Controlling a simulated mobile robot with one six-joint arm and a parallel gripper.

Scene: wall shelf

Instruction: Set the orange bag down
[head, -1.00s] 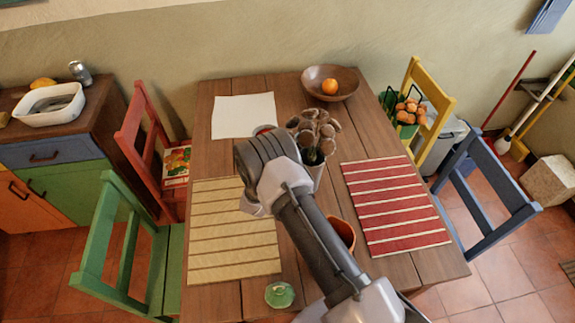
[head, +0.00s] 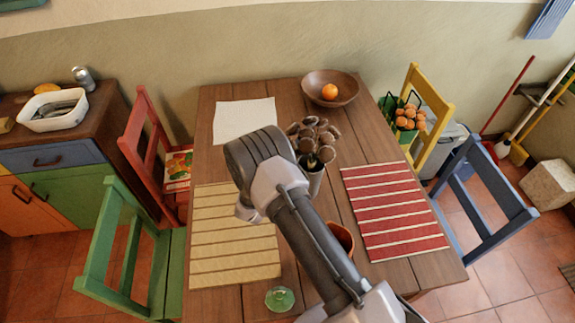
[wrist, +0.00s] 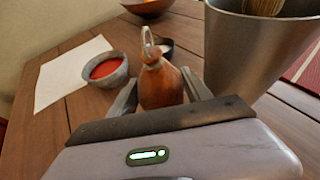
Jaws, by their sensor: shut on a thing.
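The orange bag (wrist: 162,86) is an orange-brown pouch with a narrow neck and a pale loop on top. It is upright between the fingers of my gripper (wrist: 160,95) in the wrist view, which is shut on it. Its bottom is hidden behind the gripper body, so I cannot tell whether it touches the table. In the head view my arm hides the bag, and my wrist is over the wooden table (head: 215,160), left of the metal vase.
A grey bowl with red contents (wrist: 105,69) and a small dark bowl (wrist: 166,46) are beyond the bag. The metal vase (wrist: 250,45) stands close on the right. White paper (wrist: 65,76) lies left. A striped yellow mat (head: 225,250) is bare; a glass dish (head: 280,299) is near the front.

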